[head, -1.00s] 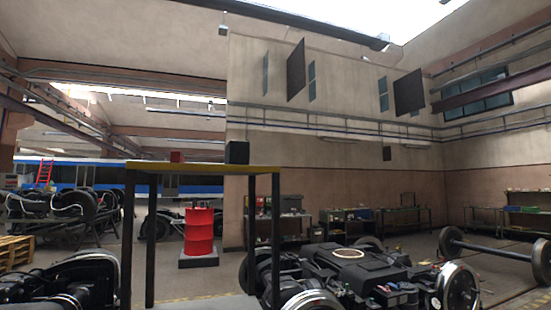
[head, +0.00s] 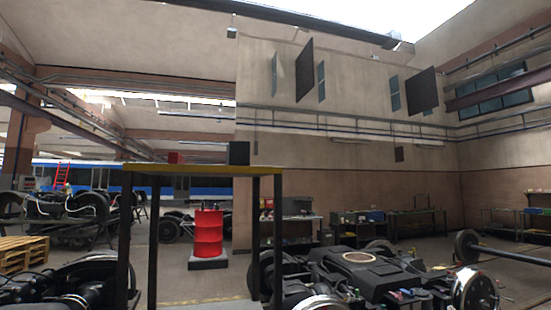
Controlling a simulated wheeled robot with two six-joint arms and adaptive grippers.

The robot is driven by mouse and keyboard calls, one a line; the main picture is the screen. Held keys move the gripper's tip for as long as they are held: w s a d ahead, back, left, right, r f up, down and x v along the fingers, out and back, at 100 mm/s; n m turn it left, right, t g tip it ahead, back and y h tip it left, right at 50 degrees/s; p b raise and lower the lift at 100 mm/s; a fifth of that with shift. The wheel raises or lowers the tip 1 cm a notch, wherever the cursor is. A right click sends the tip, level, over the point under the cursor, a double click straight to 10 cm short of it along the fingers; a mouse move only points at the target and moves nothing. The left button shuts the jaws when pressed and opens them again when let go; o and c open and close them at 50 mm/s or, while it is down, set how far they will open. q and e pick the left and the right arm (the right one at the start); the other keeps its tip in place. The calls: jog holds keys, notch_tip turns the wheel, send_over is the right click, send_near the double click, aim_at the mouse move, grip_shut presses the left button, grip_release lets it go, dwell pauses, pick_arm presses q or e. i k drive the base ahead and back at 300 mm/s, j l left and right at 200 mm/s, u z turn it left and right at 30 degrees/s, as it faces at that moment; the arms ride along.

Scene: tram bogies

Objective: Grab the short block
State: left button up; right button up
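The red block is the shorter of the two. The tabletop is seen nearly edge-on, so its surface and the blocks' depth on it are hard to tell. Neither of my grippers shows in the head view.
A red drum (head: 208,234) stands on the floor behind the table. A dark bogie (head: 365,272) with wheels lies to the right, and more bogie parts (head: 65,285) lie at the lower left. Wooden pallets (head: 22,254) are at the far left.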

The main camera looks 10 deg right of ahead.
aim_at(238, 153)
jog(key=i+j, duration=0.45)
jog(key=i, duration=0.15)
jog(key=i+j+u, duration=0.1)
jog(key=i+j, duration=0.35)
jog(key=i, duration=0.1)
